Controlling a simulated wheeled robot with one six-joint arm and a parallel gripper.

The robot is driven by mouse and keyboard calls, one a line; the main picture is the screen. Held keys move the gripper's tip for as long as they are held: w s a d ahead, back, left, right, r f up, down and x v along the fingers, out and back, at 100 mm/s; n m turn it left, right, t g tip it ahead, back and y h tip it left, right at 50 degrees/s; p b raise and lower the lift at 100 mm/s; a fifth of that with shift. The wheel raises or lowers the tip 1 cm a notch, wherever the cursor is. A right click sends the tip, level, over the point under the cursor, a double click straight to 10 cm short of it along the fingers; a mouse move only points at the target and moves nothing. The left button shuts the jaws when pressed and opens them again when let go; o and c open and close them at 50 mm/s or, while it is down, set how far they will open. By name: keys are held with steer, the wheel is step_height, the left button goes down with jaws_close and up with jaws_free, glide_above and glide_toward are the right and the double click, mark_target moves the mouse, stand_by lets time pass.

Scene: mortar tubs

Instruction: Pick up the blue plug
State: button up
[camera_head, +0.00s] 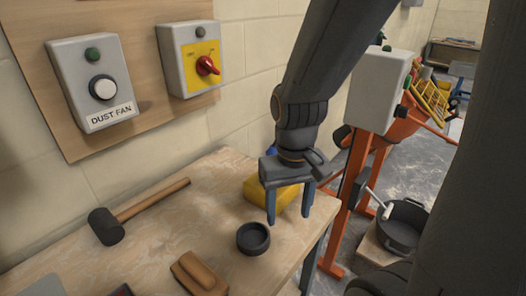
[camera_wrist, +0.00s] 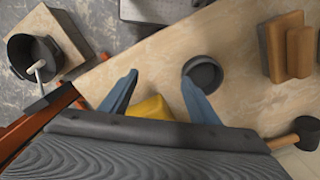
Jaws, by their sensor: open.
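A small patch of blue (camera_head: 271,152) shows in the head view just behind my gripper, above a yellow block-like thing (camera_head: 254,191) on the workbench. It may be the blue plug, but most of it is hidden and I cannot tell its shape. No plug can be made out in the wrist view. My gripper (camera_head: 288,217) points down over the bench, open, with its two blue-grey fingers in front of the yellow thing. In the wrist view nothing is seen held between the fingers (camera_wrist: 159,80); the yellow thing (camera_wrist: 150,107) shows partly behind them.
A dark round cup (camera_head: 253,239) stands close to my gripper on the bench. A wooden float (camera_head: 199,273) and a mallet (camera_head: 107,226) lie to the left. A dark tub (camera_head: 404,226) and an orange stand (camera_head: 338,225) are beyond the bench's right edge. Switch boxes hang on the wall.

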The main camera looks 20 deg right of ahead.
mark_target(274, 147)
steer(key=w+r+m+p, duration=0.3)
steer(key=w, duration=0.1)
steer(key=w+r+m+p, duration=0.3)
steer(key=w+r, duration=0.1)
steer(key=w+d+r+m+p, duration=0.1)
steer(key=w+r+m+p, duration=0.2)
steer(key=w+r, duration=0.1)
steer(key=shift+w+p, duration=0.15)
steer(key=shift+p, duration=0.25)
steer(key=shift+w+m, duration=0.3)
steer(key=shift+m, duration=0.3)
steer(key=shift+w+f+m, duration=0.2)
steer(key=shift+m, duration=0.1)
steer(key=shift+a+f+p, duration=0.1)
steer(key=shift+f+p, duration=1.1)
steer(key=shift+f, duration=2.5)
steer(key=c, duration=1)
steer(key=shift+r, duration=0.15)
